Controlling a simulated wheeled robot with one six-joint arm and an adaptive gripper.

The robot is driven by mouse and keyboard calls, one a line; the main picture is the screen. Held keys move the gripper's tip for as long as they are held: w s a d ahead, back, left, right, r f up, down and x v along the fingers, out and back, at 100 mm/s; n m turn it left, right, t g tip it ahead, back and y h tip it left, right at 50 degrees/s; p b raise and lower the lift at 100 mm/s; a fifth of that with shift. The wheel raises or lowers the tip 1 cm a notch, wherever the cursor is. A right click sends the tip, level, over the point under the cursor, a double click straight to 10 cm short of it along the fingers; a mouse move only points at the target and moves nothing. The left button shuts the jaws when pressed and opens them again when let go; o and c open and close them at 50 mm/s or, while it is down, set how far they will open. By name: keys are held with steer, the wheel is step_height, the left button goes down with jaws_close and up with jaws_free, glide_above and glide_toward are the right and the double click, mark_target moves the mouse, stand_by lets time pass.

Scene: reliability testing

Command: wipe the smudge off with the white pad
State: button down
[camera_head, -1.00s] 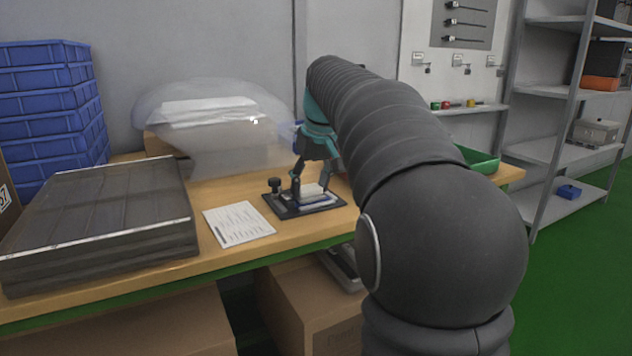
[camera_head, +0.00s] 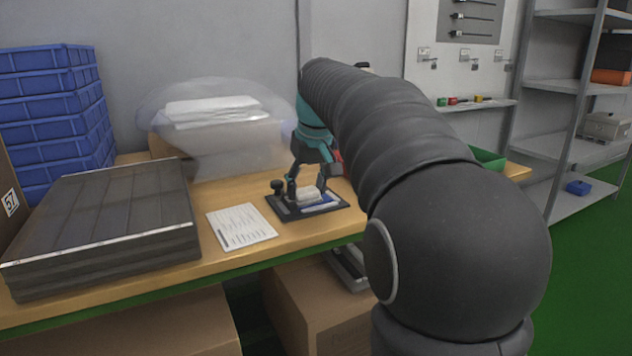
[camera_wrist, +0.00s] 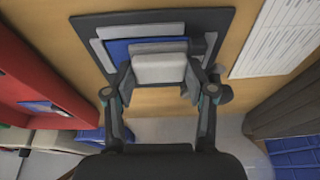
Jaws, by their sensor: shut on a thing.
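My gripper (camera_head: 308,186) is shut on the white pad (camera_head: 306,195), one finger on each side of it. In the wrist view the white pad (camera_wrist: 160,68) sits between the fingertips of my gripper (camera_wrist: 163,90), over a blue panel (camera_wrist: 118,47). The blue panel (camera_head: 324,202) shows beside the pad in the head view. It lies in a grey surround on a black base (camera_head: 340,205) on the bench. The pad appears to be on or just above the panel; contact is not clear. I can make out no smudge; the pad hides part of the panel.
A black knob (camera_head: 277,186) stands at the left of the base. A printed sheet (camera_head: 241,226) lies left of it on the wooden bench (camera_head: 215,192). Dark stacked trays (camera_head: 100,225), blue crates (camera_head: 50,110) and a clear bag (camera_head: 212,140) stand further left and behind. A green tray (camera_head: 487,158) is right.

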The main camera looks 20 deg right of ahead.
steer(key=shift+a, duration=0.2)
steer(key=shift+w+d+r+p, duration=0.1)
steer(key=shift+d+p, duration=0.45)
steer(key=shift+d, duration=0.9)
steer(key=shift+w+d+p, duration=0.1)
steer(key=shift+d+p, duration=0.45)
steer(key=shift+d, duration=0.85)
steer(key=shift+r+p, duration=1.25)
steer(key=shift+r, duration=1.75)
steer(key=shift+r, duration=0.1)
step_height(320, 180, up, 3)
steer(key=shift+f, duration=0.1)
steer(key=shift+s, duration=0.1)
